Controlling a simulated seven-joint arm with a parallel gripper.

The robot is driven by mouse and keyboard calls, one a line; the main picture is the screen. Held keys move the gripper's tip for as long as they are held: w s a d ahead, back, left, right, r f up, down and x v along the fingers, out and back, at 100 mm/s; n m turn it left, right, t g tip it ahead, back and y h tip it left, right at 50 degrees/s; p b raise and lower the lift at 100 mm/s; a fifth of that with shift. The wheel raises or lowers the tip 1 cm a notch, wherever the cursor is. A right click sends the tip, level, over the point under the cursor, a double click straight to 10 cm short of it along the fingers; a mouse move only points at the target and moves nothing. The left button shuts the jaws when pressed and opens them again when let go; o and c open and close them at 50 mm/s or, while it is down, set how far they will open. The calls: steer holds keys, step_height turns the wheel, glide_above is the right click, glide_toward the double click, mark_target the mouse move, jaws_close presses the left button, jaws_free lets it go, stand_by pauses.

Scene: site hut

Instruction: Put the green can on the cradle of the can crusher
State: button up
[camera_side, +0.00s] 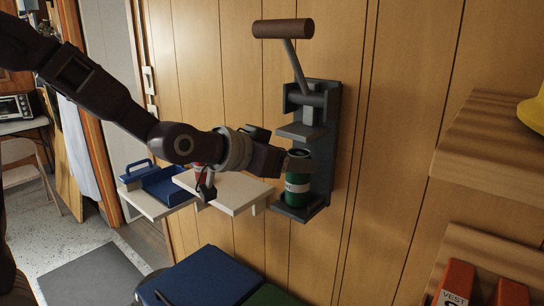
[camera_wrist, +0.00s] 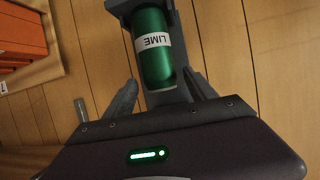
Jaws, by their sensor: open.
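The green can (camera_side: 297,185) with a white label stands upright on the cradle (camera_side: 309,211) at the bottom of the can crusher (camera_side: 331,130). In the wrist view the can (camera_wrist: 152,58) shows its "LIME" label. The crusher's grey upper plate (camera_side: 300,131) is above the can with a gap, and its lever with a brown grip (camera_side: 283,29) is raised. My gripper (camera_side: 290,163) is at the can's upper left in the side view. In the wrist view its fingers (camera_wrist: 160,80) are spread, with the can's near end between and beyond their tips. I cannot tell whether they touch it.
A white shelf (camera_side: 235,194) is left of the crusher, under my wrist, with a partly hidden red and white object (camera_side: 197,172). A blue tray (camera_side: 166,185) is further left. Wooden shelves (camera_side: 500,150) with a yellow helmet (camera_side: 535,110) and orange boxes (camera_side: 455,284) are right. Bare wall lies between.

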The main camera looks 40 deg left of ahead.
steer(key=v, duration=0.9)
steer(key=s+a+f+g, duration=0.2)
steer(key=s, duration=0.6)
steer(key=s+a+f+n+g+y, duration=0.1)
steer(key=s+a+f+g, duration=0.1)
steer(key=s, duration=0.6)
steer(key=s+a+f+g, duration=0.2)
steer(key=s+f+g, duration=0.1)
steer(key=s, duration=0.4)
steer(key=shift+s+f+n+g+y, duration=0.3)
steer(key=shift+s+f+g, duration=0.1)
steer(key=shift+f, duration=0.1)
